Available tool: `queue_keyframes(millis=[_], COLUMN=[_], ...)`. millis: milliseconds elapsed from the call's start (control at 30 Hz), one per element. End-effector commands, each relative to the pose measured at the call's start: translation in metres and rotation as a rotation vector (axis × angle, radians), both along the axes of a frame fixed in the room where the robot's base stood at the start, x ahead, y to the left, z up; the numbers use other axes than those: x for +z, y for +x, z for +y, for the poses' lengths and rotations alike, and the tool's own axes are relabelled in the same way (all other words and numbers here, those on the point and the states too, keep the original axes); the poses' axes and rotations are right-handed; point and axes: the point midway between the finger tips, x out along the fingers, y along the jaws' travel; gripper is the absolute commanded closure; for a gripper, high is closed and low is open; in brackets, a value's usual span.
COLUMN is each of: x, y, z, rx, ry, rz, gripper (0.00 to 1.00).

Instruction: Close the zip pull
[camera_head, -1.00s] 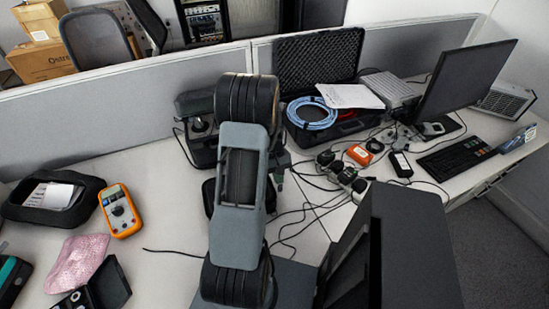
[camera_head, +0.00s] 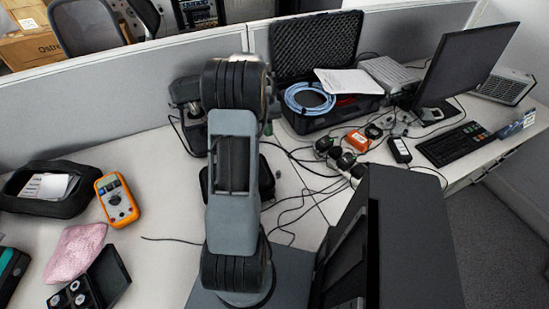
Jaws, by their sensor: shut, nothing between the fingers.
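No zip pull can be made out in the head view. An open black soft case (camera_head: 22,207) with papers inside lies at the far left of the desk; it may be a zip case, but its zip is too small to tell. My arm stands upright in the middle of the view and hides part of the desk behind it. My gripper does not show; it may be behind the arm links. A dark object partly hidden by the arm sits behind it, and I cannot tell what it is.
An orange multimeter (camera_head: 117,200), a pink bubble-wrap pouch (camera_head: 75,252) and a black box with round parts (camera_head: 109,279) lie at left. Loose cables run right of my arm. A foam-lined case (camera_head: 316,46), monitor (camera_head: 465,65) and keyboard (camera_head: 452,145) stand further right.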

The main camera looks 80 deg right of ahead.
Motion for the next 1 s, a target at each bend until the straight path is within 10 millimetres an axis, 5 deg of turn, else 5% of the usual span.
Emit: queue_keyframes(millis=[567, 1000], x=[-0.091, -0.088], y=[-0.021, -0.043], z=[0.031, 0.061], rx=[0.000, 0.000], ry=[0.005, 0.000], rz=[0.000, 0.000], gripper=[1.00, 1.00])
